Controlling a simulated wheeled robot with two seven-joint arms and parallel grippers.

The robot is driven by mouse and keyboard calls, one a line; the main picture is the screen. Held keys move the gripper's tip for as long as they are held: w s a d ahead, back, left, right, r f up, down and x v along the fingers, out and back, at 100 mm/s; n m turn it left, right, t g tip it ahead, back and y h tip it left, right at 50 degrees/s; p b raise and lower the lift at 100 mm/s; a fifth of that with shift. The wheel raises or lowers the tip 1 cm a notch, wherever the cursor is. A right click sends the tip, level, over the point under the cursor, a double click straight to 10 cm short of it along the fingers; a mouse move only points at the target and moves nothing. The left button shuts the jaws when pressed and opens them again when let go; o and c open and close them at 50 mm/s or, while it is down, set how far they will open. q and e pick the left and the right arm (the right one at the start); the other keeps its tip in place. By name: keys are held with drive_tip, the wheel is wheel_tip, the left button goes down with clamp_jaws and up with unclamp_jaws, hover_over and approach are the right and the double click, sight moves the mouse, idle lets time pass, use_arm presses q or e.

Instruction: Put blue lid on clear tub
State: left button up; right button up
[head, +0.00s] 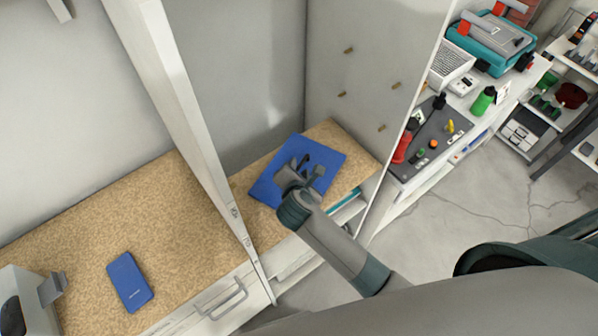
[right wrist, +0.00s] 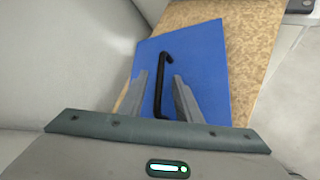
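A flat blue panel, which I take for the blue lid (head: 327,159), lies on the cork-topped shelf in the right bay. A black bar-shaped handle (right wrist: 162,85) runs across its top. My right gripper (head: 301,168) is over the lid, pointing down at it. In the right wrist view my right gripper (right wrist: 167,88) has its two fingers apart, one on each side of the handle. I cannot tell whether they touch it. No clear tub can be made out; anything under the lid is hidden. My left gripper is not in view.
A white upright post (head: 190,110) divides the bays. A pegged side panel (head: 365,75) closes the right side. A small blue box (head: 129,281) lies on the left cork surface (head: 130,220), which is otherwise mostly bare. A cluttered workbench (head: 430,145) stands beyond at the right.

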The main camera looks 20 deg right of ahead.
clamp_jaws()
drive_tip(key=shift+r, duration=0.1)
idle(0.3)
drive_tip(key=shift+r+b, duration=0.3)
drive_tip(key=shift+r, duration=0.2)
drive_tip(key=r, duration=0.1)
drive_tip(key=r+b, duration=0.1)
drive_tip(key=r, duration=0.1)
drive_tip(key=shift+s+d, duration=0.1)
drive_tip(key=shift+s, duration=0.1)
drive_tip(key=s+d+r+b, duration=0.2)
drive_tip(key=s+d+r, duration=0.1)
drive_tip(key=s+r, duration=0.4)
drive_tip(key=s, duration=0.3)
drive_tip(key=shift+s+d+b, duration=0.3)
drive_tip(key=shift+s+b, duration=0.05)
drive_tip(key=shift+b, duration=0.05)
drive_tip(key=shift+f, duration=0.1)
